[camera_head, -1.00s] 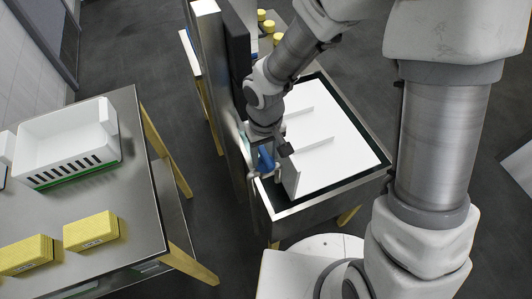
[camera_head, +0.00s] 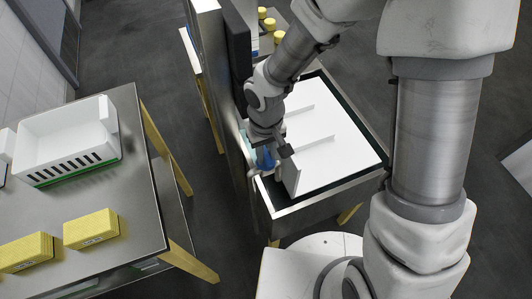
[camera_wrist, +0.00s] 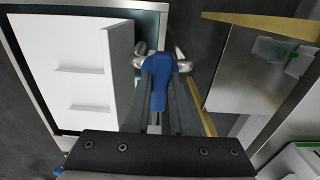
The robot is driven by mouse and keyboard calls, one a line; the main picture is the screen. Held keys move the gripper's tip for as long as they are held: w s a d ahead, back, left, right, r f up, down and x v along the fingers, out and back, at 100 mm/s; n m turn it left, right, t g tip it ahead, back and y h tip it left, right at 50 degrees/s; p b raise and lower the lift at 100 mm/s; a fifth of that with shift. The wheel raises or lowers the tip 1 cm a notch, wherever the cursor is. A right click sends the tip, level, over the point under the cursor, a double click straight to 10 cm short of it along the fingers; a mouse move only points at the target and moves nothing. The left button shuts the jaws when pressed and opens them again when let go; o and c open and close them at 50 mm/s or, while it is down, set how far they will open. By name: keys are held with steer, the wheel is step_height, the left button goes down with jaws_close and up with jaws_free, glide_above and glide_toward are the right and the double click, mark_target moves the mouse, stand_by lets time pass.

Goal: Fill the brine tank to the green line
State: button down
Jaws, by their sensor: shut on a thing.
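A blue handle (camera_head: 265,159) sits on a silver metal fitting at the near left corner of a steel-edged tank (camera_head: 318,203). My gripper (camera_head: 268,148) reaches down over that corner and is shut on the blue handle. In the wrist view, the handle (camera_wrist: 159,76) lies between my gripper's dark fingers (camera_wrist: 160,100), with the silver fitting (camera_wrist: 183,62) behind it. The tank has a dark inner border and a large white surface with two thin ridges. I see no green line on the tank and cannot make out a liquid level.
A steel table (camera_head: 150,215) on the left holds a white slotted crate (camera_head: 60,140) and yellow blocks (camera_head: 91,229). A tall steel panel (camera_head: 222,90) stands close along the tank's left side. More yellow pieces (camera_head: 269,24) sit at the back. Dark floor lies between the tables.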

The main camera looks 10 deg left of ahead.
mark_target(266, 154)
steer(key=shift+n, duration=1.8)
steer(key=c, duration=0.8)
jaws_free()
steer(key=shift+o, duration=0.2)
step_height(266, 154, up, 18)
steer(key=p, duration=0.2)
steer(key=shift+f, duration=0.25)
